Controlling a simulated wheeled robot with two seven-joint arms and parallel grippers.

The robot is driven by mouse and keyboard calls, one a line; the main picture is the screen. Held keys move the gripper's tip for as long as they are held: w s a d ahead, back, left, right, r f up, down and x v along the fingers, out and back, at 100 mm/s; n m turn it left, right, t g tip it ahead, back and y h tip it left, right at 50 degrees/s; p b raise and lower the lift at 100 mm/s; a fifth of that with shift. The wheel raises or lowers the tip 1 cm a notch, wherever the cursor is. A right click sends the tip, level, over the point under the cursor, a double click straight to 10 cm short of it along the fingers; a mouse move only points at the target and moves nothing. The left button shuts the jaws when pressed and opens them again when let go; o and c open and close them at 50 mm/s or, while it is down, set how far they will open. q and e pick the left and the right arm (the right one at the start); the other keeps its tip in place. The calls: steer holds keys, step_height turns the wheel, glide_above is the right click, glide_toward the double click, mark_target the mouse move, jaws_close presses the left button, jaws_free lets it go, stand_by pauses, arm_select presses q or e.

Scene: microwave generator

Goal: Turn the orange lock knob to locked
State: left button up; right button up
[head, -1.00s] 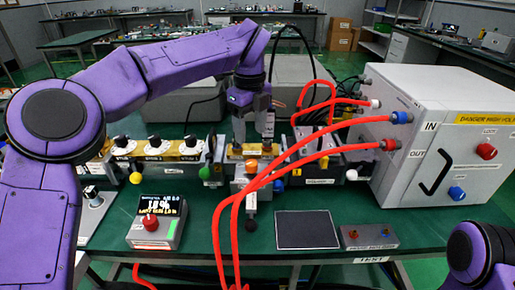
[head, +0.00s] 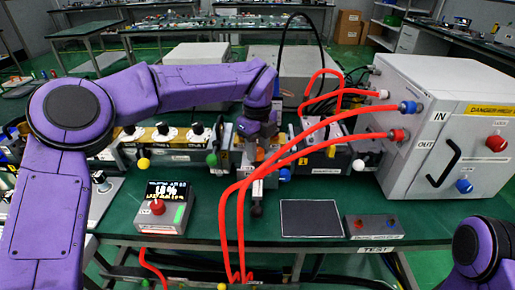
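The orange lock knob (head: 260,155) shows as a small orange patch on the middle section of the metal waveguide line, and is mostly hidden by my gripper. My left gripper (head: 261,147) points down over it from behind, its grey fingers low around the knob. I cannot tell whether the fingers touch the knob or stand apart from it. My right gripper is out of view; only a purple link of my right arm shows at the lower right.
Red hoses (head: 237,205) run from the white high-voltage cabinet (head: 443,115) across the front of the waveguide. A display box (head: 160,214) stands at the front left. A dark panel (head: 310,218) and a small switch box (head: 374,227) lie at the front right.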

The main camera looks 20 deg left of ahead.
arm_select(q)
steer(key=c, duration=0.4)
steer(key=shift+r, duration=0.1)
steer(key=m+p, duration=0.2)
steer(key=shift+r+m, duration=0.15)
steer(key=shift+m, duration=0.25)
steer(key=m+p, duration=0.4)
steer(key=shift+d, duration=0.1)
steer(key=m+p, duration=0.2)
steer(key=m, duration=0.1)
steer(key=shift+w, duration=0.1)
steer(key=shift+m+p, duration=0.85)
steer(key=shift+m, duration=0.25)
steer(key=shift+f, duration=0.2)
